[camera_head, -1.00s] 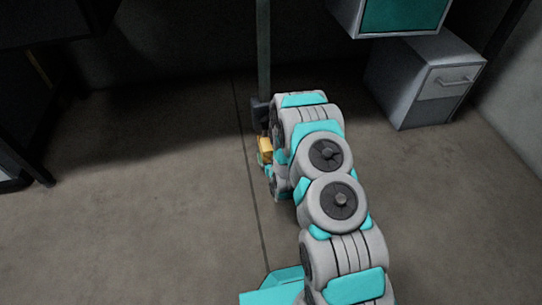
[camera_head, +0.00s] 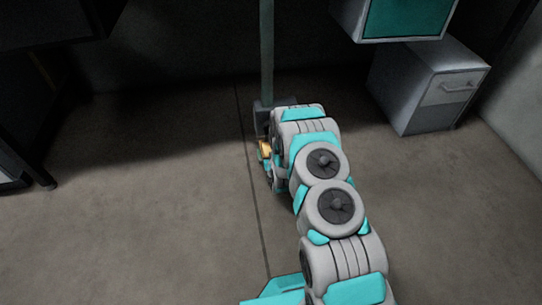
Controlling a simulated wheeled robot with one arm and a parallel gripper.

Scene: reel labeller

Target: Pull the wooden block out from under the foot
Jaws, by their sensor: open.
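The wooden block (camera_head: 264,149) shows as a small yellow patch low on the floor, just left of my arm. The foot (camera_head: 262,118) is the dark grey piece at the bottom of the upright post (camera_head: 266,50). The block is just in front of the foot in the picture; whether part of it lies under the foot is hidden. My gripper (camera_head: 267,160) is at the block, mostly covered by my arm links. Its fingers are small and dark here, but it is open. Contact with the block cannot be made out.
A grey drawer cabinet (camera_head: 421,88) stands at the back right, below a teal-fronted box (camera_head: 403,18). Dark furniture legs (camera_head: 22,150) stand at the left edge. The floor (camera_head: 150,200) is clear left of my arm. A dark seam runs along it.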

